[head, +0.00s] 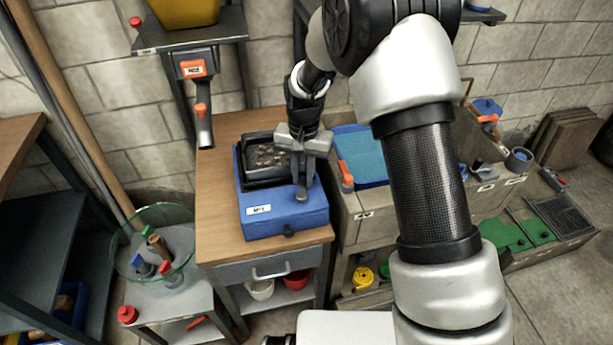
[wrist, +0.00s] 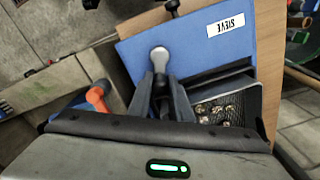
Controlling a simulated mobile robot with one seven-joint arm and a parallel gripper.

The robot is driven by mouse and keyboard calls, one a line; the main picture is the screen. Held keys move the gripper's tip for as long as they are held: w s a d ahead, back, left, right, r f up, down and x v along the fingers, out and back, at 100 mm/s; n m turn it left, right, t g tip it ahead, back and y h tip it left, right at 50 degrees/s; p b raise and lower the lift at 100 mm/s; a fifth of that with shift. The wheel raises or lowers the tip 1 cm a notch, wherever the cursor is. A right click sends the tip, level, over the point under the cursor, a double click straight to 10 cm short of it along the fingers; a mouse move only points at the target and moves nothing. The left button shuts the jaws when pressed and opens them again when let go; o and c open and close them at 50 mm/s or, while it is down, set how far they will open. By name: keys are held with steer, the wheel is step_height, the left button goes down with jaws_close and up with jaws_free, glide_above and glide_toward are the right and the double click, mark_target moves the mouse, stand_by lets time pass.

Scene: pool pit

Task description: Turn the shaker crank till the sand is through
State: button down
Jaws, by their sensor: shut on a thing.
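The shaker is a blue box (head: 290,218) with a white label on a wooden-topped bench. Its black sieve tray (head: 262,182) holds several pale lumps on dark mesh. In the wrist view the blue box (wrist: 195,45) carries a label reading SIEVE, and the mesh tray (wrist: 252,100) shows at the right with lumps in it. My gripper (head: 301,180) is over the right side of the box, pointing down. In the wrist view its fingers (wrist: 163,95) are closed around the grey crank handle (wrist: 160,54), whose rounded end sticks out past them. The crank's lower part is hidden.
The wooden bench top (head: 222,150) is clear left of the shaker. A chute with an orange handle (head: 201,108) hangs above left. A sink with a blue-green basin (head: 362,155) and orange-handled valve (head: 346,175) stands close right.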

steer(key=n, duration=0.2)
steer(key=a+n, duration=0.1)
steer(key=n, duration=0.1)
steer(key=shift+a+n, duration=0.15)
steer(key=shift+n, duration=0.15)
steer(key=n, duration=0.1)
steer(key=a+n, duration=0.1)
steer(key=n, duration=0.1)
steer(key=s+n, duration=0.1)
steer(key=n, duration=0.1)
steer(key=shift+a, duration=0.15)
stand_by(0.3)
steer(key=c, duration=1.6)
jaws_free()
step_height(320, 180, up, 18)
steer(key=shift+w+f+p, duration=0.1)
steer(key=shift+f+p, duration=0.15)
steer(key=shift+p, duration=0.65)
